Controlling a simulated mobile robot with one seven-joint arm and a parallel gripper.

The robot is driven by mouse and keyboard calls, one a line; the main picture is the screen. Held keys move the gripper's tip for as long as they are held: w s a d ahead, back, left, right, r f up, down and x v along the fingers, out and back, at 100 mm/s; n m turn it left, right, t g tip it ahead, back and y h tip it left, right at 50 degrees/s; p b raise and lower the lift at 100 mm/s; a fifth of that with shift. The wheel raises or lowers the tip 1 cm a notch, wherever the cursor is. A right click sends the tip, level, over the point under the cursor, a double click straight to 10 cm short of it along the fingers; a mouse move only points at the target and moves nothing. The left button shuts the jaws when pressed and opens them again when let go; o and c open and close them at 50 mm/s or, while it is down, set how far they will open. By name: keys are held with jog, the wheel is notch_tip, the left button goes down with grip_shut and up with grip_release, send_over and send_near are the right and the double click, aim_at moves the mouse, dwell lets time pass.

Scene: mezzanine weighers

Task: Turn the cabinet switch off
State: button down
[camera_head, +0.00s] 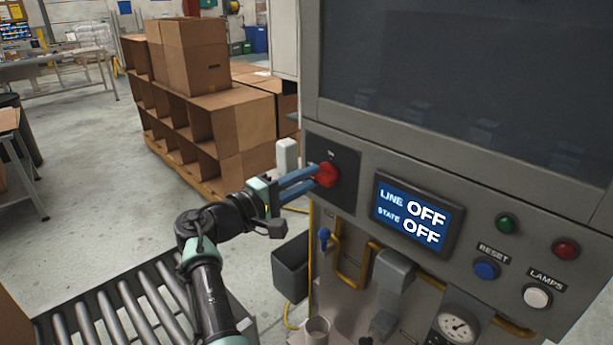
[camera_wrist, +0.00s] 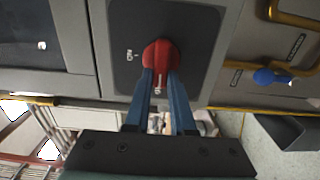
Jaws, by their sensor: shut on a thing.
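The cabinet switch is a red rotary knob (camera_head: 327,174) on a dark square plate (camera_head: 345,158) at the left of the grey cabinet front. My gripper (camera_head: 316,180) reaches it from the left, its blue fingers shut on the knob. In the wrist view the red knob (camera_wrist: 160,56) sits between the two fingertips (camera_wrist: 160,74), which hide part of it. The cabinet display (camera_head: 412,216) reads LINE OFF and STATE OFF.
Right of the display are a green button (camera_head: 507,223), a red button (camera_head: 565,249), a blue RESET button (camera_head: 487,268) and a white LAMPS button (camera_head: 537,296). Yellow pipes (camera_head: 352,268) and a gauge (camera_head: 458,326) sit below. A roller conveyor (camera_head: 150,305) stands lower left; cardboard boxes (camera_head: 215,105) stand behind.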

jog(key=shift+f, duration=0.1)
jog(key=c, duration=0.8)
grip_release()
jog(key=shift+o, duration=0.2)
jog(key=shift+a, duration=0.1)
jog(key=v, duration=1.3)
